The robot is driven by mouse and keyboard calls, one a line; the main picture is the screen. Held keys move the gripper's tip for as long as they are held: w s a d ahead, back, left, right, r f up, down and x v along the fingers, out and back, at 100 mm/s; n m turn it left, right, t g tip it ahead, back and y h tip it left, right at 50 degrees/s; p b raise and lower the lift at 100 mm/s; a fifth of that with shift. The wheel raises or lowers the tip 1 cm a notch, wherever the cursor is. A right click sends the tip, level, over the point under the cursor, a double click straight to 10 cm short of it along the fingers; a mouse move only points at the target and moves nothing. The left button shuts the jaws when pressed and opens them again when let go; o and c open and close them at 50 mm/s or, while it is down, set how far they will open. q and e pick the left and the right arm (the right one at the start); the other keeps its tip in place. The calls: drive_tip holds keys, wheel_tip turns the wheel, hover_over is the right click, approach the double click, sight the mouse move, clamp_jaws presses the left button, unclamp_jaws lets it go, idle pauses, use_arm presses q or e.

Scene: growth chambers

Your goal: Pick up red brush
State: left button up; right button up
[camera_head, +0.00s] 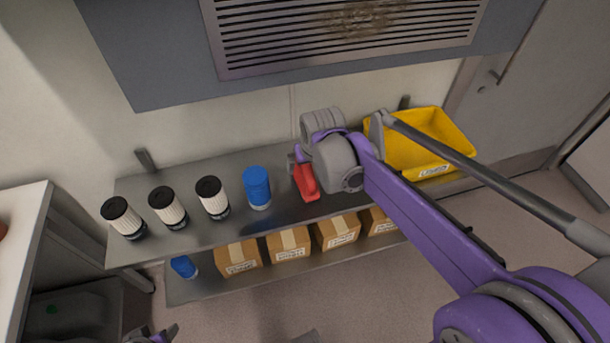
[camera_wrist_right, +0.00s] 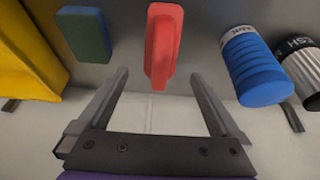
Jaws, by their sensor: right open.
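The red brush (camera_head: 307,184) is on the upper metal shelf, right of a blue-topped canister, partly hidden by my right wrist in the head view. In the right wrist view the red brush (camera_wrist_right: 162,42) lies between the lines of my right fingers, its near end about level with the fingertips. My right gripper (camera_wrist_right: 160,77) is open and empty, one finger on each side, with gaps to the brush. In the head view its fingers are mostly hidden. A small part of what looks like my left gripper (camera_head: 158,336) shows at the bottom edge; its jaws are unclear.
The blue canister (camera_head: 257,187) stands close to the brush, with several black-lidded white canisters (camera_head: 211,197) further left. A green-blue block (camera_wrist_right: 84,33) and yellow bin (camera_head: 430,142) are on the other side. A vented panel (camera_head: 345,35) overhangs behind.

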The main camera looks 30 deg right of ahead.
drive_tip(key=b+x, duration=0.1)
drive_tip(key=x, duration=0.7)
drive_tip(key=shift+w, duration=0.15)
drive_tip(key=c, duration=1.4)
wheel_tip(320, 180, up, 10)
drive_tip(key=shift+r+p, duration=0.1)
drive_tip(key=shift+p, duration=0.65)
drive_tip(key=o, duration=1)
drive_tip(key=shift+c, duration=0.2)
drive_tip(key=c, duration=0.7)
drive_tip(key=shift+o, duration=0.2)
